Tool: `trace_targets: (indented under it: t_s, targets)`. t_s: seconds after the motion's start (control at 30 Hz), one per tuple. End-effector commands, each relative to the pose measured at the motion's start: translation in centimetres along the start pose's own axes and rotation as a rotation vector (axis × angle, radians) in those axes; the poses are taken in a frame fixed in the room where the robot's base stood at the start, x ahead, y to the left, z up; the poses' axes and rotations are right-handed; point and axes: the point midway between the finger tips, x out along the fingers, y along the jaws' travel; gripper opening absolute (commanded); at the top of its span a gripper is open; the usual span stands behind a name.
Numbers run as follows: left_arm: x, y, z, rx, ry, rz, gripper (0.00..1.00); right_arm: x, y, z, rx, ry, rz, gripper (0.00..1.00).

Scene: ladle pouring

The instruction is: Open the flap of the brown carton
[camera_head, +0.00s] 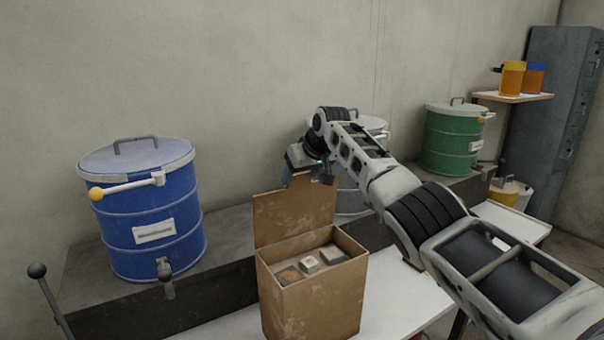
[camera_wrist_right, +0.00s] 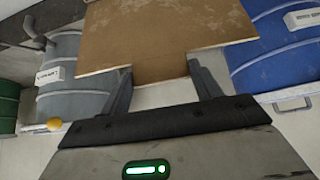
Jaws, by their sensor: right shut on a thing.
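The brown carton (camera_head: 310,295) stands on the white table in the head view, with several small blocks (camera_head: 310,263) inside. Its flap (camera_head: 290,215) stands raised, roughly upright, along the carton's back edge, so the top is uncovered. My right gripper (camera_head: 308,174) is at the flap's upper edge, shut on it. In the right wrist view, the flap (camera_wrist_right: 165,35) reaches in between the two fingers of the right gripper (camera_wrist_right: 163,82). My left gripper is in neither view.
A blue drum (camera_head: 150,215) stands left of the carton on a dark ledge (camera_head: 225,245). A grey drum (camera_head: 350,195) is partly hidden behind my right arm. A green drum (camera_head: 452,140) stands farther right. Orange and blue containers sit on a shelf (camera_head: 490,96).

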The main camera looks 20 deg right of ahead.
Motion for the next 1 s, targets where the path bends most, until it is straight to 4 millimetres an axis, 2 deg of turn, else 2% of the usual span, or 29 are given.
trace_targets:
  t_s: [0.13, 0.5, 0.53, 0.6, 1.0]
  targets:
    - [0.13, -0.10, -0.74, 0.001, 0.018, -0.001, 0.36, 0.42, -0.13, 0.46, -0.002, -0.011, -0.001, 0.22]
    - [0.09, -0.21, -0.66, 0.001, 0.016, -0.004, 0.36, 0.42, -0.20, 0.42, -0.003, -0.010, -0.002, 0.22]
    - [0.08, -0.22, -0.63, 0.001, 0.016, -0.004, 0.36, 0.41, -0.21, 0.42, -0.003, -0.010, -0.003, 0.72]
    - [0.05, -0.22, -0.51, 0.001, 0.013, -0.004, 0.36, 0.35, -0.20, 0.34, -0.003, -0.008, -0.003, 0.85]
    - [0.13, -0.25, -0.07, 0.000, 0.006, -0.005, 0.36, -0.39, -0.09, 0.01, -0.002, 0.002, -0.002, 0.85]
